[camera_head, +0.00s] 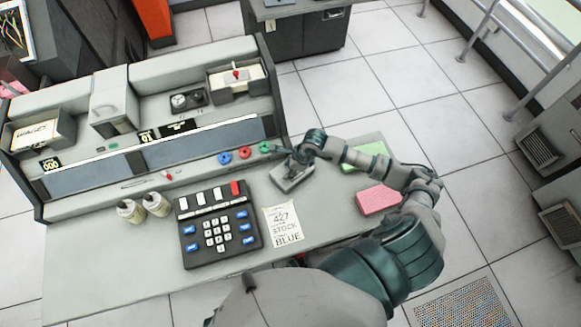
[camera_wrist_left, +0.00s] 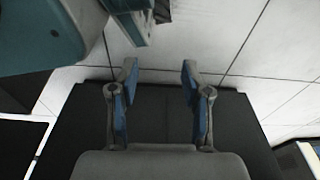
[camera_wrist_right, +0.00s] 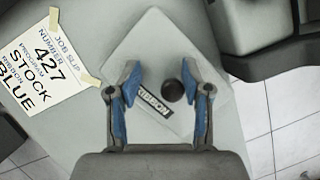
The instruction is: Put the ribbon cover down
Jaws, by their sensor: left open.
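The ribbon cover (camera_wrist_right: 165,60) is a pale grey square plate with a RIBBON label and a round black knob. In the right wrist view it appears to lie flat on the grey desk. My left gripper (camera_wrist_left: 158,75) is open and empty, over a dark surface and the floor.
The job slip (camera_head: 283,227) reads 427, STOCK, BLUE. A black keypad (camera_head: 219,225) and two pale jars (camera_head: 143,209) stand left of it. Blue, red and green rings lie behind. A pink card stack (camera_head: 378,199) and a green one (camera_head: 368,153) lie to the right.

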